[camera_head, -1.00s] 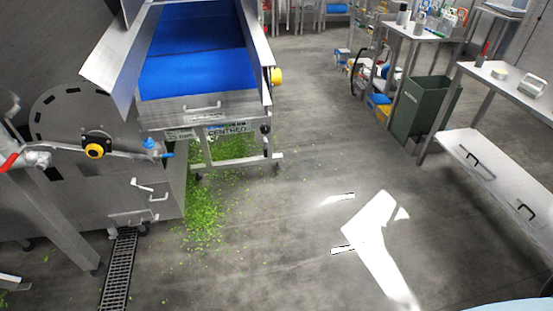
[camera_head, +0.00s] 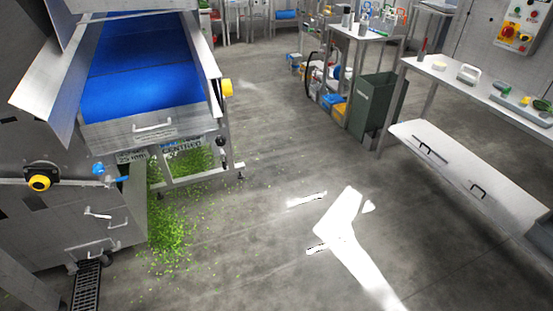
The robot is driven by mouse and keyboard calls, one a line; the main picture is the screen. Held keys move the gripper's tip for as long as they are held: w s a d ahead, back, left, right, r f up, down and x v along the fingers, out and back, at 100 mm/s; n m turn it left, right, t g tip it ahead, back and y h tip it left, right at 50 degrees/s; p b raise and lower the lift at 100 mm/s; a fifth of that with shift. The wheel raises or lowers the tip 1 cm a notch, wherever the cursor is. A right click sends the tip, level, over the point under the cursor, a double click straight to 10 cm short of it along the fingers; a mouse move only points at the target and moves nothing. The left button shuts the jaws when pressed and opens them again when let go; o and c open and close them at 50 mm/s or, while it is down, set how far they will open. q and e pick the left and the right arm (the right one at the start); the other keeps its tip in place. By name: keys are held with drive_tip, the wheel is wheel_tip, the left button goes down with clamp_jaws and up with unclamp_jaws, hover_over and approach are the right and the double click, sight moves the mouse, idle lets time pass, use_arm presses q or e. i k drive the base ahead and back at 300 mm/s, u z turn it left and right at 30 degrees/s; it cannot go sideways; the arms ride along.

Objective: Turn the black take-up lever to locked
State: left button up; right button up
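The conveyor with a blue belt (camera_head: 145,62) stands at the left. A small black knob or lever (camera_head: 220,141) sits on its right side near the lower end, below a yellow button (camera_head: 227,87). It is too small to tell how it is turned. A label reading "CENTRED" (camera_head: 184,147) is on the frame under the belt. My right gripper (camera_head: 312,224) shows washed-out white over the floor, its two fingers apart with nothing between them. It is well to the right of and clear of the conveyor. My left gripper is out of view.
A steel machine with a black-and-yellow knob (camera_head: 40,180) and a blue-handled valve (camera_head: 122,179) stands at far left. Green scraps (camera_head: 168,235) lie on the floor. A grey-green bin (camera_head: 372,105) and steel table (camera_head: 480,90) are at right. The middle floor is clear.

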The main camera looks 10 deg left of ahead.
sight(221, 151)
drive_tip(key=z, duration=0.1)
drive_tip(key=i, duration=3.05)
drive_tip(key=u, duration=3.6)
